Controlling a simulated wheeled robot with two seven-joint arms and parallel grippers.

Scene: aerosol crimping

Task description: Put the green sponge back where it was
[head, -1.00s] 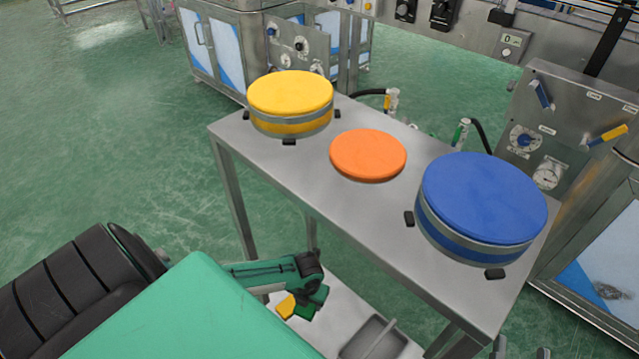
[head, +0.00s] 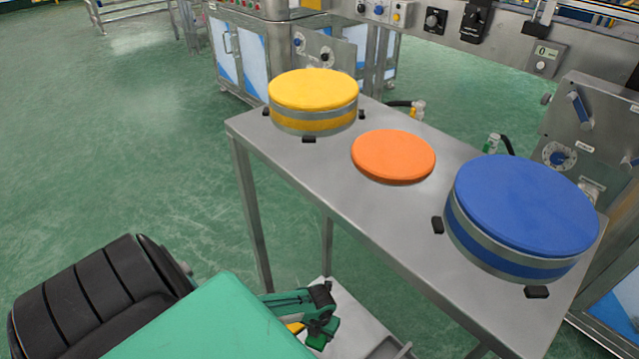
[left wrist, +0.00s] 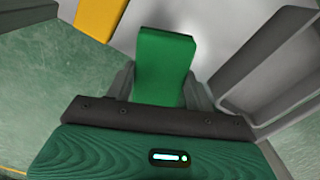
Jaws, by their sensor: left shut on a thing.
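My left gripper (head: 320,330) is shut on the green sponge (left wrist: 163,65), which sticks out between its fingers in the left wrist view. In the head view the green sponge (head: 317,341) shows only partly below the gripper, over the lower shelf (head: 352,322) of the steel table. A yellow sponge (left wrist: 100,18) lies beside it, at the upper left of the wrist view; in the head view only a sliver of it (head: 295,327) shows. I cannot tell whether the green sponge touches the shelf. My right gripper is not in view.
A grey tray (left wrist: 270,62) stands on the shelf, right of the gripper in the wrist view. The table top (head: 290,155) above carries a yellow round cushion (head: 313,90), an orange disc (head: 393,156) and a blue round cushion (head: 525,205). Open floor lies left.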

